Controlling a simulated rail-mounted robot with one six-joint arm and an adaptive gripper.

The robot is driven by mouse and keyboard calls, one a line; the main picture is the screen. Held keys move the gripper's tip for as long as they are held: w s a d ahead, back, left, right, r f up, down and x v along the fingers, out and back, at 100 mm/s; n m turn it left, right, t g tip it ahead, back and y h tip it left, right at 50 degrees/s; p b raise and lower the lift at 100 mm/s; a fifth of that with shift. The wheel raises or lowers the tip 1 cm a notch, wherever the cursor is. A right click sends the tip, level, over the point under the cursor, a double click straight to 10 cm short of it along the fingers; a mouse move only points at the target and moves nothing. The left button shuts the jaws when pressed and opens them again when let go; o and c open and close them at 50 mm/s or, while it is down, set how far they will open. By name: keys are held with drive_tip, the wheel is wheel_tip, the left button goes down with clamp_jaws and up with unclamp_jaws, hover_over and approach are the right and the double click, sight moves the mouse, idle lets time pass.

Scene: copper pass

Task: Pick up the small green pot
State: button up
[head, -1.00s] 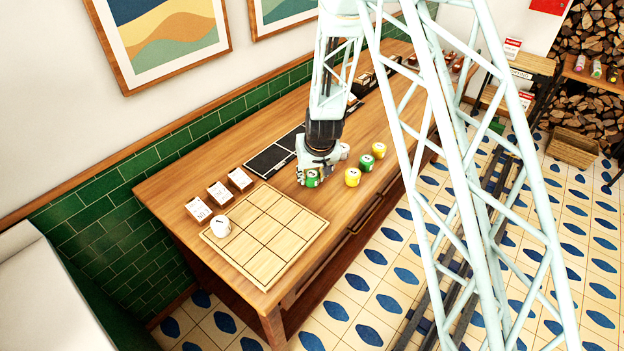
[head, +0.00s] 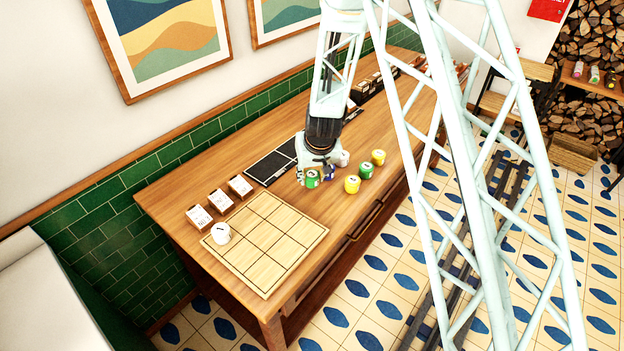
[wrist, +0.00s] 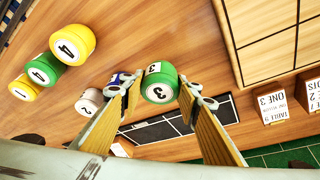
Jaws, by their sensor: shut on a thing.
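A green pot (wrist: 160,82) with a white label marked 3 sits between the two fingertips of my gripper (wrist: 162,90) in the wrist view. My gripper is shut on it. In the head view this green pot (head: 312,179) shows just below my gripper (head: 316,174), at the table; I cannot tell whether it is clear of the wood. Another green pot (head: 366,172), labelled 4 in the wrist view (wrist: 45,69), stands apart among yellow pots.
Close by stand a blue pot (head: 329,173), a white pot (head: 342,158) and yellow pots (head: 352,185) (head: 379,156). A gridded wooden board (head: 285,238) with a white pot (head: 220,233) lies at the table's near end. Card holders (head: 219,202) stand behind it, beside a black mat (head: 266,163).

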drive_tip(key=shift+s+d+b, duration=0.1)
drive_tip(key=shift+s+b, duration=0.1)
drive_tip(key=shift+b, duration=0.1)
drive_tip(key=shift+s+d+b, duration=0.15)
drive_tip(key=shift+s+b, duration=0.2)
drive_tip(key=shift+s, duration=0.15)
drive_tip(key=s+d+b, duration=0.1)
drive_tip(key=s, duration=0.3)
drive_tip(key=s+d+r, duration=0.1)
drive_tip(key=s+d, duration=0.1)
drive_tip(key=s, duration=0.3)
drive_tip(key=s+d+b, duration=0.1)
drive_tip(key=s, duration=0.3)
drive_tip(key=shift+s+d+r+b, duration=0.25)
drive_tip(key=shift+s+d+b, duration=0.05)
drive_tip(key=shift+s+d, duration=0.05)
drive_tip(key=shift+s, duration=0.1)
drive_tip(key=shift+n+y, duration=0.3)
drive_tip(key=shift+n, duration=0.6)
drive_tip(key=s+a, duration=0.1)
drive_tip(key=s, duration=0.2)
drive_tip(key=s+a+r, duration=0.1)
drive_tip(key=s, duration=0.2)
drive_tip(key=s+a+r, duration=0.1)
drive_tip(key=s+a, duration=0.1)
drive_tip(key=s, duration=0.1)
drive_tip(key=shift+s+a+p, duration=0.1)
drive_tip(key=shift+s+p, duration=0.2)
drive_tip(key=shift+a, duration=0.15)
